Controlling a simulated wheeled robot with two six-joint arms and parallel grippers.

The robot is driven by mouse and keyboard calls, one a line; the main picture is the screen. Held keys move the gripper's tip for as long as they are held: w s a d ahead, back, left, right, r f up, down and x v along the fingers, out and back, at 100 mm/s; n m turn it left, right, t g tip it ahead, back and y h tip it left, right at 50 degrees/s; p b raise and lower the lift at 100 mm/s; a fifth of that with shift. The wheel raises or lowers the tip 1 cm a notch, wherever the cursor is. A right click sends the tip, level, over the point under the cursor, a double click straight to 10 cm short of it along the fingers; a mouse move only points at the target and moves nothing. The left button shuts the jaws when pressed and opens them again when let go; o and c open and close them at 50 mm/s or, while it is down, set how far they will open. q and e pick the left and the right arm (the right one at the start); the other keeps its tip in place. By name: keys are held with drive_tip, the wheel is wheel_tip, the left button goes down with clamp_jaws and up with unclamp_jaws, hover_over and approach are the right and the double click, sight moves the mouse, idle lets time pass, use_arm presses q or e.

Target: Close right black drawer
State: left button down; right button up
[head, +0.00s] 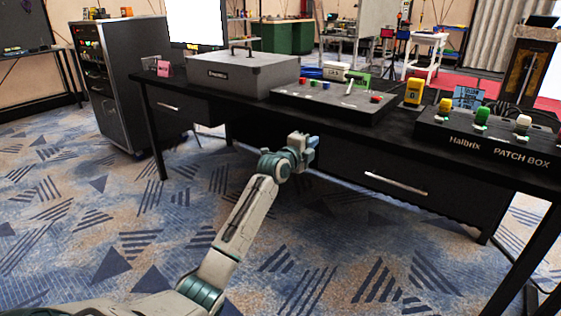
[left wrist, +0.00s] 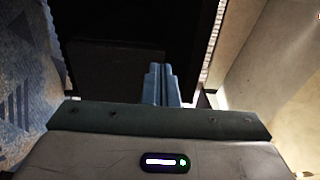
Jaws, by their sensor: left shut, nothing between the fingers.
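The right black drawer (head: 350,176) is under the right part of the black desk, with a silver bar handle (head: 395,184) on its front. I cannot tell from here how far out it stands. My left gripper (head: 310,143) is beside the drawer's left end, just below the desk's front edge. It is shut and empty. In the left wrist view its blue fingers (left wrist: 162,76) are together, pointing at a dark surface; whether they touch it I cannot tell. My right gripper is out of view.
The black desk (head: 415,147) carries a grey case (head: 243,76), a control panel (head: 335,103) and a patch box (head: 490,140). A left drawer (head: 185,104) is under its other end. A rack cabinet (head: 120,85) stands at left. The patterned carpet in front is clear.

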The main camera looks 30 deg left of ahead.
use_arm(q)
drive_tip(key=s+p, duration=0.2)
drive_tip(key=s, duration=0.8)
drive_tip(key=shift+s+a+f, duration=0.15)
drive_tip(key=shift+s+a, duration=0.15)
drive_tip(key=shift+a, duration=0.05)
